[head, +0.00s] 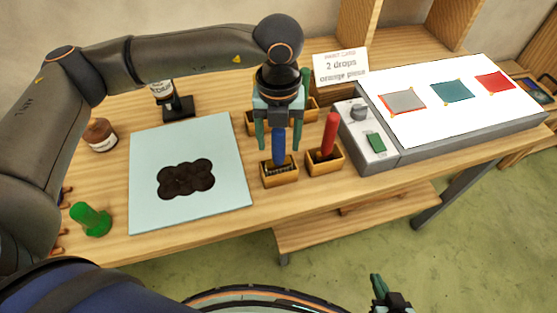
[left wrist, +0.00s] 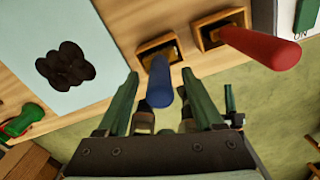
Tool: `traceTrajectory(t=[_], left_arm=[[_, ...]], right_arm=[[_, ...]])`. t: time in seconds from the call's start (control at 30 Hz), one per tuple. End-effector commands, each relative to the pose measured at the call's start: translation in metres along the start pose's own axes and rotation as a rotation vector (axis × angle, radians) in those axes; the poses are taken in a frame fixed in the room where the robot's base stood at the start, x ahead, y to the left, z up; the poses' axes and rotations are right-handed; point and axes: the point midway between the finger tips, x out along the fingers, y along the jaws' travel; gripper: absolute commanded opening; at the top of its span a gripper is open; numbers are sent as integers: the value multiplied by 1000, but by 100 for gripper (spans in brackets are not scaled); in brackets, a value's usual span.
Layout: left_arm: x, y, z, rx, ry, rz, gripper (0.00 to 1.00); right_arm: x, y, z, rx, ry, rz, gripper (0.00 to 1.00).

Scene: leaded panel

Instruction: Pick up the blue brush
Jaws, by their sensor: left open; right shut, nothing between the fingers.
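The blue brush (head: 279,146) stands upright, handle up, in a small wooden holder (head: 281,181) near the front edge of the table. My left gripper (head: 279,146) hangs over it, pointing down, open, with one green finger on each side of the handle. In the left wrist view the blue brush (left wrist: 160,82) shows between the two fingers (left wrist: 165,95), with gaps on both sides. My right gripper (head: 380,290) is low at the bottom of the head view, away from the table, shut and empty.
A red-handled brush (head: 329,135) stands in a holder just right. Left is a pale panel (head: 150,212) with dark round patches, a green object (head: 91,219) and a brown jar (head: 101,134). A light box (head: 460,118) with coloured squares and a card (head: 341,68) stand right and behind.

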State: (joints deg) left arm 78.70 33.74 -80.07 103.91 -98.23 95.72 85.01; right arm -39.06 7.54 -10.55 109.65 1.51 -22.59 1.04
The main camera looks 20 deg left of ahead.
Motion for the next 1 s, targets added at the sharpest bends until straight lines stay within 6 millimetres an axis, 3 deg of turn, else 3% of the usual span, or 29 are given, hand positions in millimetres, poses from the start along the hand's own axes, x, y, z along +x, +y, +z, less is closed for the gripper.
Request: traceTrajectory(t=[0.13, 0.37, 0.9, 1.0], left_arm=[[12, 0, 0, -1, 0, 0, 68], [12, 0, 0, 0, -1, -1, 66], [12, 0, 0, 0, -1, 0, 5], [12, 0, 0, 0, -1, -1, 0]], right_arm=[[-1, 0, -2, 0, 1, 0, 0], [0, 0, -2, 0, 2, 0, 0], [0, 0, -3, 0, 3, 0, 0], [0, 0, -3, 0, 3, 0, 0]])
